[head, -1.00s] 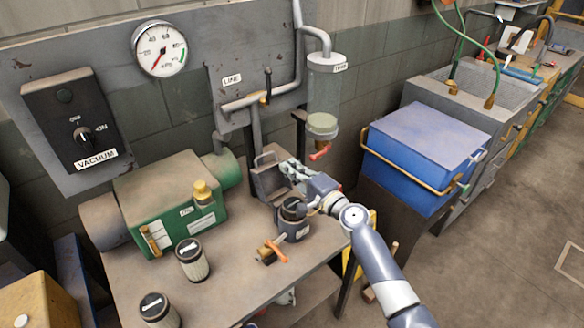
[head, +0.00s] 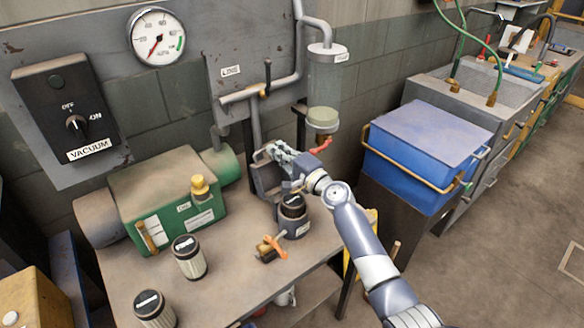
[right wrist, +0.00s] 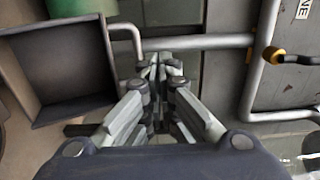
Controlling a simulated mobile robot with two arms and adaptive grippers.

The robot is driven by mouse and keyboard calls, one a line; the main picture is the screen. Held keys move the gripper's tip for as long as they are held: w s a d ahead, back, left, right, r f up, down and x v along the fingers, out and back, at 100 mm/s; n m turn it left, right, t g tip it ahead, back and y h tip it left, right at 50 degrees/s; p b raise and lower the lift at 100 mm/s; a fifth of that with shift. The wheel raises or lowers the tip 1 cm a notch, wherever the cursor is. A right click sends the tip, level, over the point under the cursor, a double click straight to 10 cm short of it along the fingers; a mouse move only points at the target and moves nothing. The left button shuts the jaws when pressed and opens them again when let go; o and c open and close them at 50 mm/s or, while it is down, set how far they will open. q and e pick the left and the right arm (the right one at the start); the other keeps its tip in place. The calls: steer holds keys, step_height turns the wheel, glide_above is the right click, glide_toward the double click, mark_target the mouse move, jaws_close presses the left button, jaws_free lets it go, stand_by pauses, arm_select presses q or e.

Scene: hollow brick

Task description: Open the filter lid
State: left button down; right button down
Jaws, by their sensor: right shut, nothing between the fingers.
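A grey, box-shaped lid (head: 265,183) stands raised behind the dark filter cartridge (head: 292,204) in its grey housing (head: 296,228) on the bench. In the right wrist view, the hollow, square inside of the lid (right wrist: 62,65) shows at left. My right gripper (head: 276,151) reaches over from the right, at the lid's top right in the head view. Its fingers (right wrist: 152,62) are shut and empty, beside the lid. I cannot tell whether they touch it. My arm partly hides the lid's right side. My left gripper is not in view.
A green pump (head: 165,200) and two loose cartridges (head: 189,258) (head: 154,309) stand on the bench (head: 225,285). An orange-handled valve (head: 273,246) sits before the housing. A clear cylinder (head: 324,85) and pipes hang behind. A blue bin (head: 420,160) stands right.

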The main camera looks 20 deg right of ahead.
steer(key=shift+w+a+f+b, duration=0.2)
steer(key=shift+w+b, duration=0.15)
steer(key=shift+w, duration=0.15)
steer(key=shift+w+a+f+b, duration=0.1)
steer(key=shift+w+a+b, duration=0.1)
steer(key=shift+w+b, duration=0.25)
steer(key=shift+w, duration=0.1)
steer(key=shift+r, duration=0.1)
